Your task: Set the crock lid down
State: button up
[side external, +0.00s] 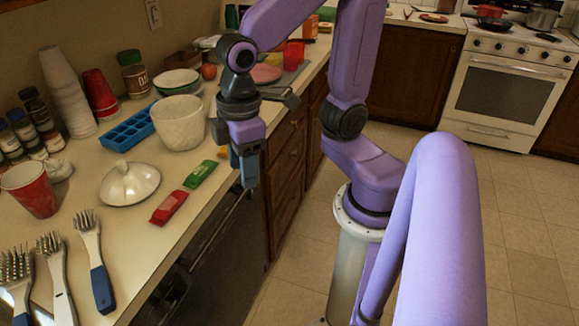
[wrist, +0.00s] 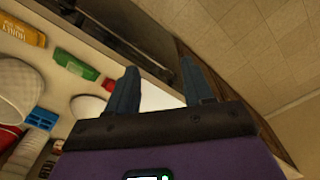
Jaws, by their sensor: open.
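The white crock lid (side external: 129,184) lies on the counter with its knob up, in front of the blue ice tray. It looks to be the pale round shape at the lower left of the wrist view (wrist: 87,106). The white crock (side external: 180,124) stands open behind it, beside the tray, and shows at the left edge of the wrist view (wrist: 14,85). My gripper (side external: 248,172) is to the right of both, over the counter's front edge, pointing down. In the wrist view its fingers (wrist: 159,85) are apart with nothing between them.
Red (side external: 168,207) and green (side external: 200,174) packets lie between the lid and the counter edge. The blue ice tray (side external: 125,130), a red cup (side external: 30,189) and several brushes (side external: 93,262) surround the lid. Stacked cups (side external: 66,92) stand behind.

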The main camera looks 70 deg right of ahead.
jog(key=s+d+f+n, duration=0.2)
jog(key=s+d, duration=0.2)
jog(key=s, duration=0.3)
jog(key=shift+s+n, duration=0.2)
jog(key=shift+n, duration=0.1)
